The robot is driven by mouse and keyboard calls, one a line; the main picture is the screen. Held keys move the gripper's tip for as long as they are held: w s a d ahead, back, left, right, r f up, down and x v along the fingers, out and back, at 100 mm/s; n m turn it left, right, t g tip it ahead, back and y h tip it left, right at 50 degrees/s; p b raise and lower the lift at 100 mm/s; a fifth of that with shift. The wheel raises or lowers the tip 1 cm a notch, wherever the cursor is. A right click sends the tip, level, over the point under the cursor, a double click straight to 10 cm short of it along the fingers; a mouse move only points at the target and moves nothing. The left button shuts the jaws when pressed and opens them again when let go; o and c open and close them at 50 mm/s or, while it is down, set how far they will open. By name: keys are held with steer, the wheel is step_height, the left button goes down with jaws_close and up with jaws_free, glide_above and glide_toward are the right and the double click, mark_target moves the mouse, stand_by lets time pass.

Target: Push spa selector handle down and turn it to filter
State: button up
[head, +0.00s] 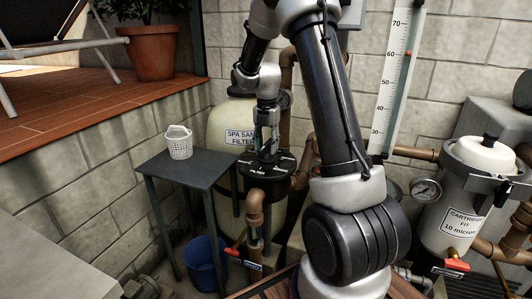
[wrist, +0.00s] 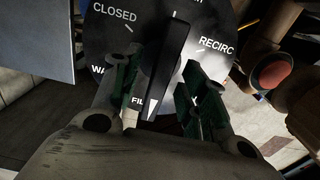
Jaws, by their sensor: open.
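The spa selector valve is a round black dial (head: 254,170) beside the tank labelled SPA SAND FILTER (head: 229,125). In the wrist view the dial (wrist: 205,18) shows CLOSED, RECIRC and partly hidden labels, one starting WA and one starting FIL. The black selector handle (wrist: 168,65) runs across it, its white-marked end (wrist: 152,107) beside the FIL lettering. My gripper (wrist: 160,88) is open, with one green-padded finger on each side of the handle. Contact with the handle is unclear. In the head view my gripper (head: 267,152) points down over the dial and hides the handle.
A dark table (head: 185,170) with a white basket (head: 178,142) stands left of the valve, and a blue bucket (head: 205,262) below. Brown pipes (head: 254,205) run close to the dial. A cartridge filter housing (head: 465,195) with a gauge stands at right.

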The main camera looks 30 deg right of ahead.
step_height(320, 180, up, 7)
steer(key=shift+r, duration=0.1)
stand_by(0.5)
stand_by(0.3)
steer(key=s+a+r+m+t, duration=0.1)
steer(key=s+a+r+m, duration=0.2)
steer(key=s+r+m, duration=0.45)
steer(key=s+a+r+m+t, duration=0.1)
steer(key=s+a+m, duration=0.1)
steer(key=s+m, duration=0.7)
steer(key=s+a+r+m+t, duration=0.1)
steer(key=s+a+m+t, duration=0.1)
steer(key=s+m, duration=0.7)
steer(key=s, duration=0.5)
steer(key=shift+s+r, duration=0.15)
steer(key=shift+s, duration=0.05)
steer(key=shift+w+a+r, duration=0.1)
steer(key=shift+a, duration=0.05)
steer(key=shift+c, duration=0.4)
